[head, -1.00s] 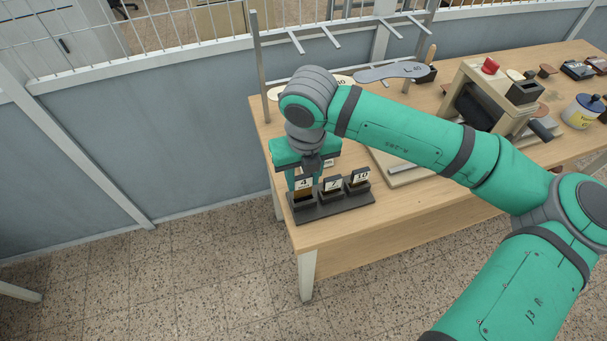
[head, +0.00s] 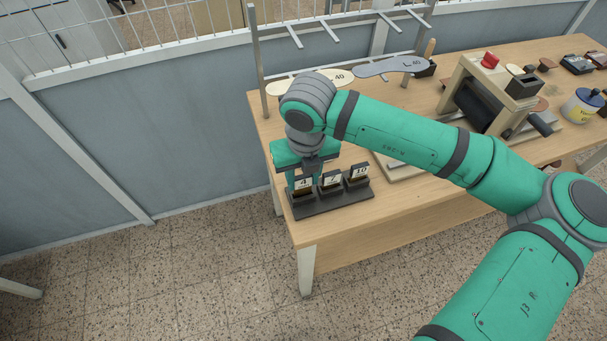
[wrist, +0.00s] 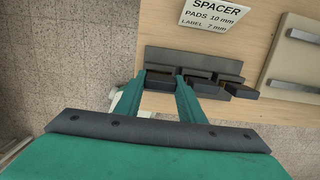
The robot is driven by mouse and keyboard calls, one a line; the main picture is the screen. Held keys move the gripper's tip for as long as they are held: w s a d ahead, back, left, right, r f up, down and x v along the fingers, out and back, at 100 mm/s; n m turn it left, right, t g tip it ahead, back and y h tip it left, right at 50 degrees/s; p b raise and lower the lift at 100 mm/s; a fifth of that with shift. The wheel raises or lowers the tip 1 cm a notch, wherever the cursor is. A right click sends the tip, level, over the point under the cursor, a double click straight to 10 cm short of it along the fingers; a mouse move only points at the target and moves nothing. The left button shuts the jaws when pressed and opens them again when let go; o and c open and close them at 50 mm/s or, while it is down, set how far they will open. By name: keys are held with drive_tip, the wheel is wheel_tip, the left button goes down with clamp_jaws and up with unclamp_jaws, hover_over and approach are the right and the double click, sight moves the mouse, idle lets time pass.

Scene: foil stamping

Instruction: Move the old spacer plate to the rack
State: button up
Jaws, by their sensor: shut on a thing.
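The dark spacer rack (head: 335,203) stands at the table's near left corner, with three pockets labelled 4, 7 and 10. It also shows in the wrist view (wrist: 195,60). My gripper (head: 304,184) points down at the left pocket, labelled 4. In the wrist view its two green fingers (wrist: 166,95) are closed on a thin dark piece (wrist: 161,79), taken to be the spacer plate, at that pocket. Most of the plate is hidden by the fingers and the pocket, so how deep it sits cannot be told.
A white card reading SPACER, pads 10 mm, label 7 mm (wrist: 214,14) lies behind the rack. The stamping press (head: 490,97) stands to the right, with a yellow-labelled pot (head: 582,106) beyond it. A metal frame with prongs (head: 258,60) rises at the table's back left.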

drive_tip(key=shift+f, duration=0.35)
drive_tip(key=shift+w+f, duration=0.1)
drive_tip(key=shift+f, duration=0.25)
drive_tip(key=shift+a+f, duration=0.1)
drive_tip(key=o, duration=1.2)
drive_tip(key=shift+s, duration=0.2)
drive_tip(key=shift+c, duration=0.2)
